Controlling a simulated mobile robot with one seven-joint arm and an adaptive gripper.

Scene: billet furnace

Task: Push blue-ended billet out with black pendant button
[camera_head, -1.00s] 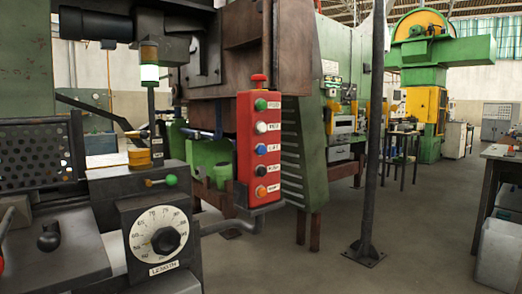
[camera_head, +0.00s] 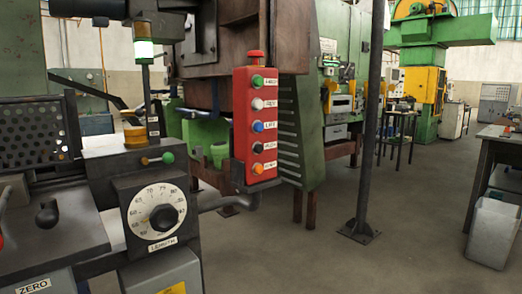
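The red pendant box (camera_head: 242,115) hangs upright near the middle of the view, at the end of a grey bent arm. A red mushroom knob (camera_head: 256,56) tops it. Down its front run a green button (camera_head: 257,81), a white button (camera_head: 257,104), a blue button (camera_head: 258,127), the black button (camera_head: 257,148) and an orange button (camera_head: 257,169). Each has a small label beside it, too small to read surely. I make out no blue-ended billet. My gripper is not in view.
A machine with a round white dial (camera_head: 155,211) and black knob stands at the lower left, in front of the pendant. A dark post (camera_head: 370,120) stands on the floor to its right. A table (camera_head: 497,135) is at the right edge. Open floor lies between.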

